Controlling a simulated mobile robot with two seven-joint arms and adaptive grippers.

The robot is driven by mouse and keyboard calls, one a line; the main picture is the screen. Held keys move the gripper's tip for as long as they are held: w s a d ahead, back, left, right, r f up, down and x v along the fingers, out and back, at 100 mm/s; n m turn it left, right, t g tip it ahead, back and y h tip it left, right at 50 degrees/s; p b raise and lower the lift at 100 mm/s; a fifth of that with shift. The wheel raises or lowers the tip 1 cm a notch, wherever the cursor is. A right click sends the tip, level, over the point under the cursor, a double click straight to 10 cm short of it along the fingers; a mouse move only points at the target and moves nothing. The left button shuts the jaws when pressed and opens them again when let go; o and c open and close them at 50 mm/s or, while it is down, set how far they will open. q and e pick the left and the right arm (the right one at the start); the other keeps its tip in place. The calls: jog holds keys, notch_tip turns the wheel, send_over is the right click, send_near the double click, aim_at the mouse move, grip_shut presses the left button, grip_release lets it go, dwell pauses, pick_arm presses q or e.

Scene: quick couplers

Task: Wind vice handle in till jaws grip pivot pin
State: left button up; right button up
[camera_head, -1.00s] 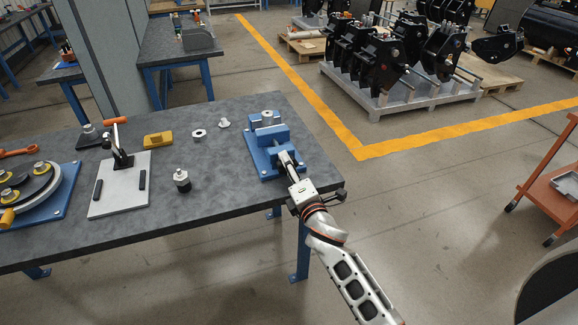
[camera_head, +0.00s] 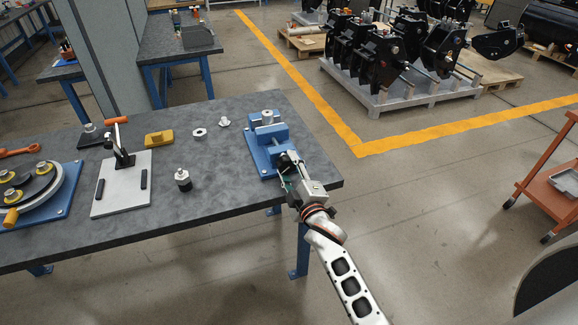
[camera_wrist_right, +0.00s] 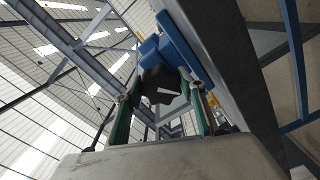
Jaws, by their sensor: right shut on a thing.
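The blue vice (camera_head: 258,154) sits at the right end of the grey workbench. A silver cylinder, apparently the pivot pin (camera_head: 267,117), stands upright at its jaws; I cannot tell whether they touch it. My right gripper (camera_head: 287,165) is at the vice's near end, shut on the vice handle, which it mostly hides in the head view. In the right wrist view, the dark lobed handle (camera_wrist_right: 163,86) sits between the two fingers (camera_wrist_right: 160,100), with blue vice parts (camera_wrist_right: 178,42) beyond it. My left gripper is not in view.
On the workbench (camera_head: 215,185) are a yellow block (camera_head: 159,139), a ring (camera_head: 199,133), a small flanged part (camera_head: 224,121), a dark-based cylinder (camera_head: 183,180), a toggle clamp on a plate (camera_head: 121,185) and a round blue-based fixture (camera_head: 35,190).

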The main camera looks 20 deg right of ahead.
jog(key=shift+m, duration=0.3)
dwell(0.4)
jog(key=o, duration=1.1)
jog(key=s, duration=1.2)
jog(key=shift+d, duration=0.2)
jog(key=s+d+f+m+g+y, duration=0.1)
jog(key=s+f+m+g, duration=0.6)
jog(key=s+f, duration=1.3)
notch_tip(320, 180, down, 3)
jog(key=shift+s+d+m+g, duration=0.3)
jog(key=shift+s+d+m, duration=0.1)
jog(key=shift+m, duration=0.3)
